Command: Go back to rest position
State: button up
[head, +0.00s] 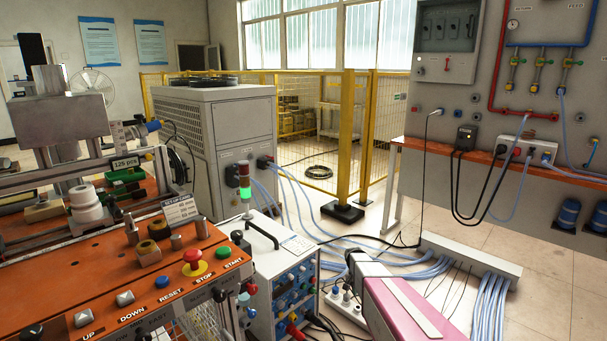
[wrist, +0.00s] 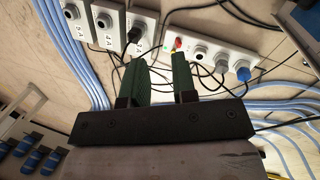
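My gripper (wrist: 159,72) shows in the wrist view with its two green fingers apart and nothing visible between them. It is above the floor area with cables and socket blocks, apart from them as far as I can tell.
A grey chiller unit (head: 215,125) stands behind the panel, and a control box (head: 280,265) with a lit green lamp (head: 245,193) beside it. Blue hoses (head: 350,255) cross the floor. A yellow fence (head: 349,140) and a wall panel (head: 470,100) stand beyond.

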jog(key=s+a+r+n+t+y, duration=0.1)
jog(key=s+a+r+n, duration=0.1)
jog(key=s+r, duration=0.7)
jog(key=s+a+r+n+t+y, duration=0.1)
jog(key=s+a+r+n, duration=0.2)
jog(key=s+r, duration=0.7)
jog(key=s, duration=0.3)
jog(key=shift+s+a+r, duration=0.15)
jog(key=shift+a, duration=0.25)
